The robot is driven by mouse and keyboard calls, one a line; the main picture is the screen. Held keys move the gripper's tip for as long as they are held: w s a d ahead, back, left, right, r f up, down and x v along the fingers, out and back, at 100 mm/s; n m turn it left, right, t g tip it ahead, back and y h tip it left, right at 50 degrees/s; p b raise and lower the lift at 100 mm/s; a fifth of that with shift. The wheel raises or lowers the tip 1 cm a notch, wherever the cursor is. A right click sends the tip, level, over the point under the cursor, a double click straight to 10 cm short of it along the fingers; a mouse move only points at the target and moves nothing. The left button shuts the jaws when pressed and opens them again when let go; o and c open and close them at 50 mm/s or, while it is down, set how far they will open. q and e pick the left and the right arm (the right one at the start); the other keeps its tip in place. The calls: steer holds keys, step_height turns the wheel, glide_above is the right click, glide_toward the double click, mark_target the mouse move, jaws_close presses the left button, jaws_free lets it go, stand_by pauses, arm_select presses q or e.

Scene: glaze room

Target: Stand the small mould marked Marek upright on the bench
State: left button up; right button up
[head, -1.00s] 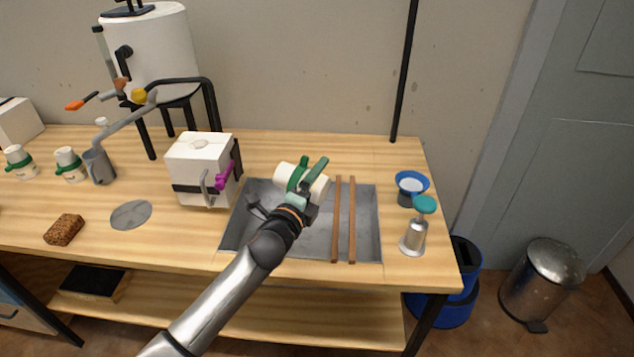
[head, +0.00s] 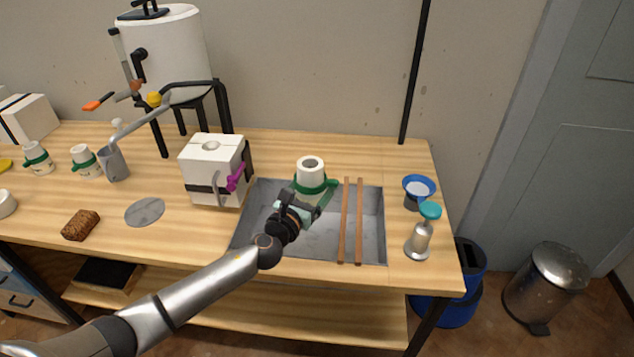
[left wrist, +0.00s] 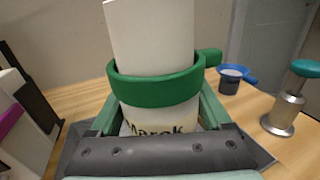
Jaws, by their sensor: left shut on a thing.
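The small white mould (head: 310,167) with a green band (head: 314,183) is upright in my left gripper (head: 308,197), above the back part of the grey tray. Its top shows a round hole. In the left wrist view the mould (left wrist: 152,38) stands between my two green fingers, with the green band around it and the black name "Marek" partly hidden at the bottom. My left gripper is shut on it. Whether its base touches anything is hidden. The wooden bench (head: 285,150) is bare behind the tray. My right gripper is not in view.
The grey tray (head: 285,243) has two wooden slats (head: 352,220) across it. A large white mould (head: 212,172) with a black strap stands left of it. A blue-topped cup (head: 418,188) and a teal-topped metal bottle (head: 422,232) stand right. Two more green-banded moulds (head: 84,161) stand far left.

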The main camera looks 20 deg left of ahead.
arm_select(q)
steer(key=shift+r, duration=0.15)
stand_by(0.3)
steer(key=s+d+r+y, duration=0.1)
steer(key=s+r, duration=0.2)
steer(key=s, duration=0.7)
steer(key=s+d+r+n+y, duration=0.1)
steer(key=s+r, duration=0.2)
steer(key=s, duration=0.7)
steer(key=shift+s+r, duration=0.4)
